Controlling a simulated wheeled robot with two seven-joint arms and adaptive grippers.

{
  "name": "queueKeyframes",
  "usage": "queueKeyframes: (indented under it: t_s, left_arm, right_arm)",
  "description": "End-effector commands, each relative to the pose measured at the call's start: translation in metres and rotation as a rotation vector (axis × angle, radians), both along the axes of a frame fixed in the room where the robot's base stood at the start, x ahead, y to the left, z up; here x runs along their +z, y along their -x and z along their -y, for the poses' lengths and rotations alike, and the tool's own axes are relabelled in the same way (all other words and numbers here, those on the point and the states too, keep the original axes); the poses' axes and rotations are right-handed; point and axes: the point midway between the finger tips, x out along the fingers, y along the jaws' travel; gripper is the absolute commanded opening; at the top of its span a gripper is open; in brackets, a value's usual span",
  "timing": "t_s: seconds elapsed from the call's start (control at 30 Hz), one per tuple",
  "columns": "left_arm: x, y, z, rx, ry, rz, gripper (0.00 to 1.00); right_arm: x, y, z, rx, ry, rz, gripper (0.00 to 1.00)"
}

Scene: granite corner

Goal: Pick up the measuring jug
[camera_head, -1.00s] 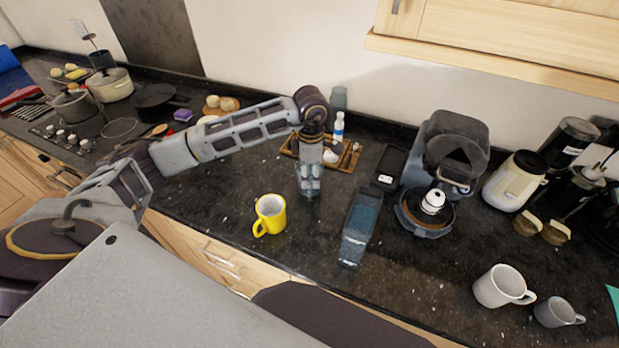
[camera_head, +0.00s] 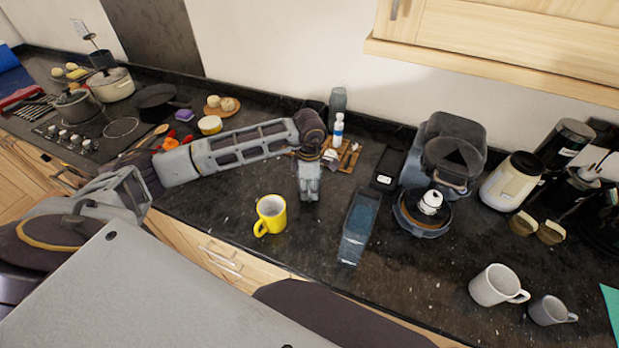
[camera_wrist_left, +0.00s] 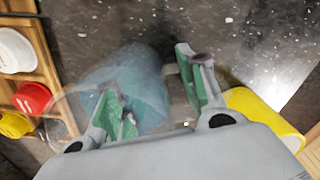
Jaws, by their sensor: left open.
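In the left wrist view a clear, bluish see-through vessel (camera_wrist_left: 145,88), which looks like the measuring jug, lies beyond and partly between the fingers. Its outline is blurred, and one finger overlaps it. My left gripper (camera_wrist_left: 155,85) is open, with its fingers apart and green inner pads showing. In the head view my left gripper (camera_head: 309,194) points down over the counter, behind and to the right of the yellow mug. There I cannot make out the jug apart from the gripper. Whether the fingers touch the jug I cannot tell. My right gripper is out of view.
The yellow mug (camera_head: 270,214) stands close by; its side also shows in the wrist view (camera_wrist_left: 262,115). A tall blue-grey container (camera_head: 357,228) stands to the right. A wooden tray (camera_head: 349,160) with small items lies behind.

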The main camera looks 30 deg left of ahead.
Motion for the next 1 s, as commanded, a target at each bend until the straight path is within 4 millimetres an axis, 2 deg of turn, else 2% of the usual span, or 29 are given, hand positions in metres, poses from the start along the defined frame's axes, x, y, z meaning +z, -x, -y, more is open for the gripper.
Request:
queueKeyframes:
  t_s: [0.3,0.63,1.0]
  left_arm:
    - [0.0001,0.0000,0.0004,0.000,0.000,0.000,0.40]
    - [0.0002,0.0000,0.0004,0.000,0.000,0.000,0.00]
    - [0.0006,0.0000,0.0005,0.000,0.001,0.000,0.00]
  right_arm:
    - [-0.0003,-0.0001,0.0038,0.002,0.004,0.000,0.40]
    - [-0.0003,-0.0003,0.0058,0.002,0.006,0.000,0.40]
    - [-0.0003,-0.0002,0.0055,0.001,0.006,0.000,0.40]
